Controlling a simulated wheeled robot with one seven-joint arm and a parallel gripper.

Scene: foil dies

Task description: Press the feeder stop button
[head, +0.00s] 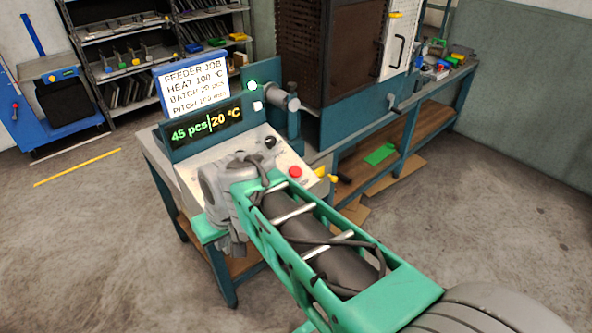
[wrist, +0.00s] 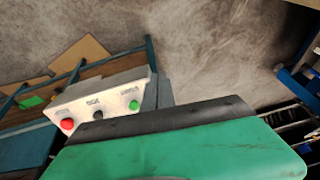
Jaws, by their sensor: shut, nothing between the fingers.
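A white sloped control panel (head: 285,158) carries a red button (head: 295,172) and a black knob (head: 270,142). The wrist view shows the red button (wrist: 67,124) at the left, a dark knob (wrist: 97,115) in the middle and a green button (wrist: 134,105) at the right. Their labels are too small to read. My gripper (head: 208,229) is shut and empty at the panel's near left side, partly hidden by my wrist. In the wrist view its green and black body (wrist: 170,128) fills the bottom, apart from the red button.
A yellow-tipped handle (head: 321,172) sits right of the red button. A workbench (head: 420,100) runs along the right. The floor at left is clear.

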